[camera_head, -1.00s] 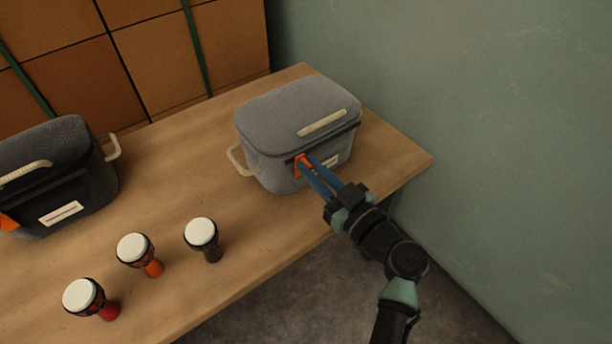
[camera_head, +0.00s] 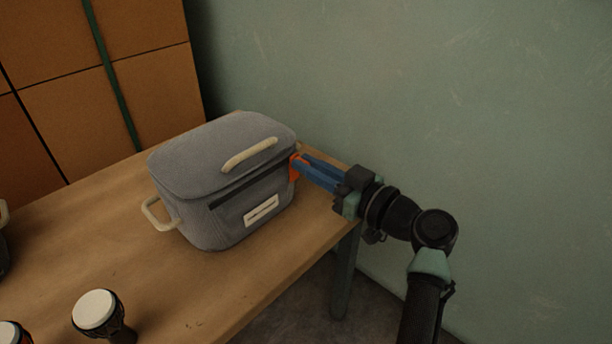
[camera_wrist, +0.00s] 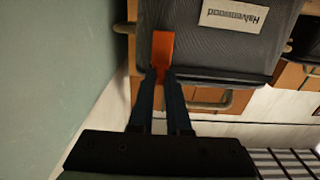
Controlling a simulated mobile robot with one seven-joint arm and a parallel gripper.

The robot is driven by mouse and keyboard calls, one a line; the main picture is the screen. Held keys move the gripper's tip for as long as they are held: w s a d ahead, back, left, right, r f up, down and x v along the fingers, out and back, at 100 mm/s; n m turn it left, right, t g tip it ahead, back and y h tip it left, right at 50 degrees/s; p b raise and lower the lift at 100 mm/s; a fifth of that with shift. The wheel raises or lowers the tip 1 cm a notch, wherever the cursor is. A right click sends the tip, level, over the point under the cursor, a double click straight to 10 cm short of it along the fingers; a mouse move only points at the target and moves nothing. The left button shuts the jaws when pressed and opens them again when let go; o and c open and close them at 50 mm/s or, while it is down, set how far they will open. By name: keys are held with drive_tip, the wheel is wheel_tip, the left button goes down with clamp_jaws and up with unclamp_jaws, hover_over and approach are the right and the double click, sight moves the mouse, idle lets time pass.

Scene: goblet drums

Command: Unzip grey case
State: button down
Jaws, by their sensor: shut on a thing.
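The grey case (camera_head: 215,195) stands on the wooden table with its lid down. It has a cream handle on the lid, a cream side handle and a white label on the front. A dark zip line (camera_head: 245,188) runs across the front under the lid. The orange zip pull (camera_head: 295,166) is at the right end of the front. My gripper (camera_head: 300,164) has its blue fingers shut on the pull, coming from the right. In the wrist view the orange pull (camera_wrist: 162,50) shows between the fingertips, against the dark case front (camera_wrist: 215,45).
A drum with a white top (camera_head: 97,312) stands at the table's front left, and part of another (camera_head: 12,335) shows beside it. A dark case (camera_head: 3,250) is cut off at the left edge. The green wall (camera_head: 430,100) rises to the right.

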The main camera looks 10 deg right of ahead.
drive_tip(key=shift+w+d, duration=0.1)
drive_tip(key=shift+d, duration=0.1)
drive_tip(key=c, duration=0.9)
unclamp_jaws()
drive_tip(key=shift+a, duration=0.1)
drive_tip(key=p+v, duration=0.3)
drive_tip(key=v, duration=1)
